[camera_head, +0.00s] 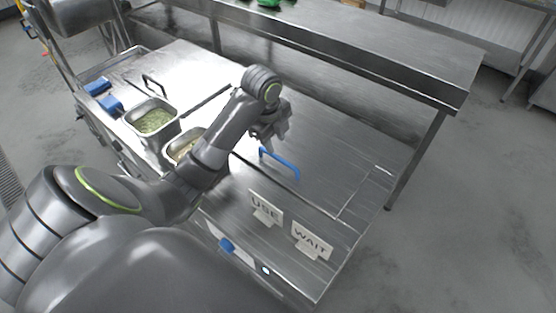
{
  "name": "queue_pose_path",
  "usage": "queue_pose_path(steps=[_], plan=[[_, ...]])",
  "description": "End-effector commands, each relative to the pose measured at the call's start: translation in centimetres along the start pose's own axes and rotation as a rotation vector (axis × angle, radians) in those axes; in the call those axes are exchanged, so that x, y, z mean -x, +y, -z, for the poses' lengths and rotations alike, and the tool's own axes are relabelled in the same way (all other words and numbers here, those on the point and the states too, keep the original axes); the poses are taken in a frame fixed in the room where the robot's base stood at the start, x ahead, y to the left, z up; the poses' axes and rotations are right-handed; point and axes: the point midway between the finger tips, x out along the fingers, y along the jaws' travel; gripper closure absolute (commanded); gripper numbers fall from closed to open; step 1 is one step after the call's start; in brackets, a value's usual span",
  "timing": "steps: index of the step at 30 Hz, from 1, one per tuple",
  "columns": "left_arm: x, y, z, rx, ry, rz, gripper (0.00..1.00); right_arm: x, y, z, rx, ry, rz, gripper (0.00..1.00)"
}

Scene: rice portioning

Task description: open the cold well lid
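A flat steel lid (322,158) with a blue bar handle (280,163) lies flat on the right part of the steel counter. It looks closed. My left arm reaches across from the left. My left gripper (272,134) hangs just above and behind the left end of the blue handle, apart from it. Its fingers look spread with nothing between them. A second steel lid with a dark handle (153,85) lies on the counter's left part. My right gripper is not in view.
Two steel pans stand on the counter, one with green food (153,121), one (181,150) partly behind my arm. Signs reading USE (266,207) and WAIT (311,240) stand near the front edge. Blue items (110,103) lie at left. A long steel table (400,62) stands behind.

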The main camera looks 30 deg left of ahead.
Motion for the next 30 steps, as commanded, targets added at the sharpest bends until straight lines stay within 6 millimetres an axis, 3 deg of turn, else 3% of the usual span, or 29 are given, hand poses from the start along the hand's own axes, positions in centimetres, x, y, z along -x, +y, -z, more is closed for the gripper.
queue_pose_path(steps=[1, 9, 15, 27, 30], plan=[[-1.1, 0.1, 0.0, 0.0, 0.0, 0.001, 0.66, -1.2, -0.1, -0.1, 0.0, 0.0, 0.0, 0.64], [-4.9, 0.1, 0.1, 0.0, 0.002, -0.002, 0.66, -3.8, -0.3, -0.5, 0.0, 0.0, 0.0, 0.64], [-6.8, 0.0, 0.1, 0.001, 0.002, -0.002, 0.66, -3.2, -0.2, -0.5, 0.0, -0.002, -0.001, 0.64], [-7.5, 0.0, 0.0, -0.001, 0.0, 0.0, 0.66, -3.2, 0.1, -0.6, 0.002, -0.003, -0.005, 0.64], [-7.5, 0.0, 0.0, -0.001, 0.0, 0.0, 0.79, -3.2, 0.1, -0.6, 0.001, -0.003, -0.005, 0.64]])
